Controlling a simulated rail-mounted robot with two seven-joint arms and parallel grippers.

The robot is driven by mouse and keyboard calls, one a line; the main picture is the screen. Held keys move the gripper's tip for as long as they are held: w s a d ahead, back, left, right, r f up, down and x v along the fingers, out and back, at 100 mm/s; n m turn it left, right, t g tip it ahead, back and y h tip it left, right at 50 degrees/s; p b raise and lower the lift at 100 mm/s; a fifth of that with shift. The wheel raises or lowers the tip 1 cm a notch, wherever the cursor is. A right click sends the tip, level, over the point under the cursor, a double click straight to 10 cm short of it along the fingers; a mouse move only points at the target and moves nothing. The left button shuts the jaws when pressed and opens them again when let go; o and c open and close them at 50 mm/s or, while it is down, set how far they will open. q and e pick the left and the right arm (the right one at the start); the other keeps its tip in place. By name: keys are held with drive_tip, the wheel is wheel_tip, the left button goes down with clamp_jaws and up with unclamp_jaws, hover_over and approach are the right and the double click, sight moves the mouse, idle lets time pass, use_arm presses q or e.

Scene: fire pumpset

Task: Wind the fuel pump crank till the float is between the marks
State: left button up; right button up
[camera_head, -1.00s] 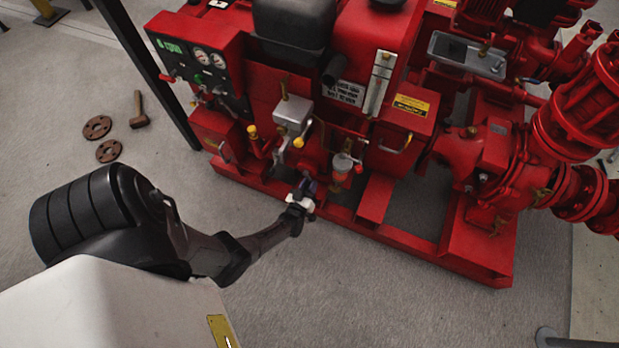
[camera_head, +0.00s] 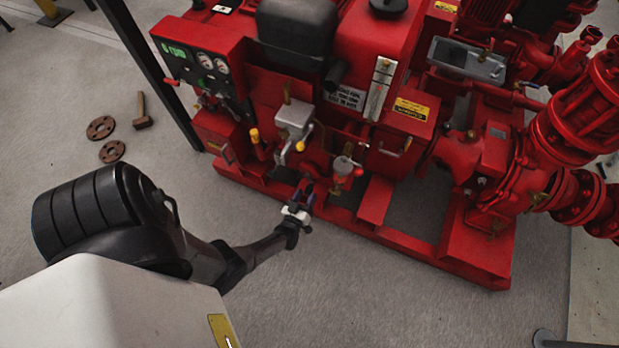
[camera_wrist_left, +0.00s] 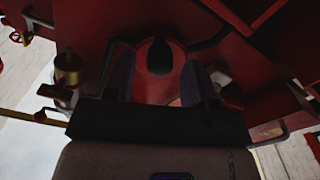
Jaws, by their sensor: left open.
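The red pumpset (camera_head: 400,195) fills the middle and right of the head view. A pale upright gauge strip (camera_head: 378,88) is on its front; I cannot make out the float or its marks. A grey box (camera_head: 294,117) has a yellow knob (camera_head: 300,146) low on its front; I cannot tell for sure which part is the fuel pump crank. My left gripper (camera_head: 303,190) is open below that box, by the lower frame. In the left wrist view, a dark round-ended part (camera_wrist_left: 160,55) shows between the open fingers, apparently beyond them. My right gripper is not in view.
A control panel (camera_head: 203,70) is at the upper left. The floor in front of the pumpset is clear.

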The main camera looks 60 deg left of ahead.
use_arm(q)
drive_tip(key=p+v, duration=0.2)
drive_tip(key=v, duration=0.7)
drive_tip(key=shift+s+d, duration=0.2)
idle(0.3)
